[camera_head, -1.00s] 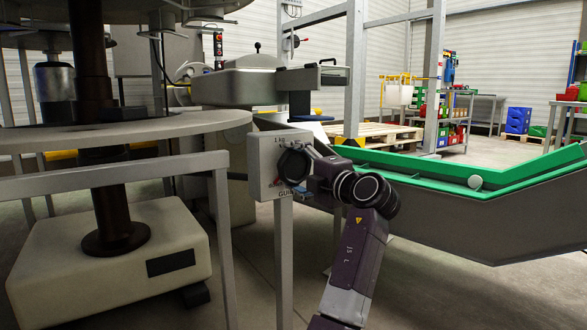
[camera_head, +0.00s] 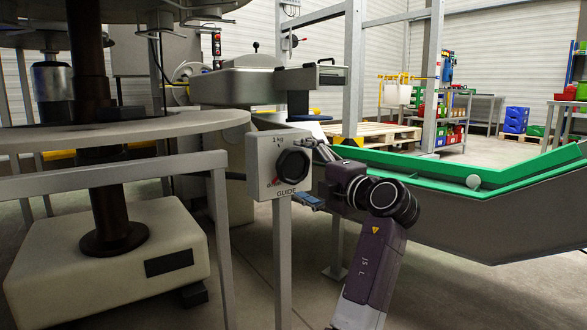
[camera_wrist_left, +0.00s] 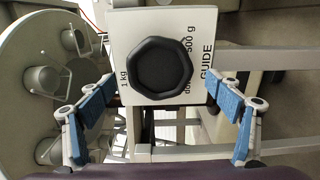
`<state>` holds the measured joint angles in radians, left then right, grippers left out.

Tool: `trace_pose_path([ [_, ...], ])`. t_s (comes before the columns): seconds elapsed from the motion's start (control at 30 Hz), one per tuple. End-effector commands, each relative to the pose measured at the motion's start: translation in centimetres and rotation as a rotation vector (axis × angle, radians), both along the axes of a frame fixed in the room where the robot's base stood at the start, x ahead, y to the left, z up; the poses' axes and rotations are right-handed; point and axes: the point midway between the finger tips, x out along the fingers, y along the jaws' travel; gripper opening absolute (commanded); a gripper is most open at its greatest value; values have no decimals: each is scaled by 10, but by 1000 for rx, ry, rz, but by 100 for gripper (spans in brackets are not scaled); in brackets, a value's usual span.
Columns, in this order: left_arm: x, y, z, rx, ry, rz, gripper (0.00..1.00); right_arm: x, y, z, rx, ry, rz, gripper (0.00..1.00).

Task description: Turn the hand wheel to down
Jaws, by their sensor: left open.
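The hand wheel is a black, many-sided knob (camera_head: 293,165) on the front of a white box (camera_head: 262,150) on a grey post. The box reads "1 kg" above and "GUIDE" below, with a small red mark at lower left. In the left wrist view the knob (camera_wrist_left: 160,68) faces the camera, and "1 kg", "500 g" and "GUIDE" show sideways. My left gripper (camera_head: 308,172) is open just right of the knob, apart from it. In the left wrist view its blue-padded fingers (camera_wrist_left: 165,90) are spread wide, one to each side of the knob. No pointer on the knob is readable.
A grey frame rail (camera_head: 120,178) and round machine platform (camera_head: 130,132) stand left of the box. A green-rimmed trough (camera_head: 500,190) lies behind and right of my left arm. Open floor shows below the box.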

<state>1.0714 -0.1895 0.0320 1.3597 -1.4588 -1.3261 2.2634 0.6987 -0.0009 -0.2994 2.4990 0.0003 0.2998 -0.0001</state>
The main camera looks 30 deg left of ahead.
Motion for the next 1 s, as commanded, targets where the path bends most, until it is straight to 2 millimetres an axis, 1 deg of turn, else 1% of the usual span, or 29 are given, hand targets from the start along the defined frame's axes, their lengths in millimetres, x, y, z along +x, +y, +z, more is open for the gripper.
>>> trace_pose_path([
  [0.03, -4, -12, -1, -1, 0, -4, 84, 0, 0, 0, -1, -1, 0, 40],
  [0.2, -18, -44, 0, -1, -1, -2, 84, -1, 0, 0, 0, -2, 0, 40],
  [0.3, -23, -58, -1, -1, 1, -2, 84, -1, 0, 0, 0, -2, 0, 40],
  [0.4, -27, -67, -1, -1, 0, -1, 84, -1, 0, 0, -1, -2, 0, 40],
  [0.57, -30, -72, 0, 0, 0, 0, 84, -1, 0, 0, -1, -2, 0, 40],
  [1.0, -30, -72, 0, 0, 1, -1, 84, -1, 0, 0, -1, -2, 0, 40],
])
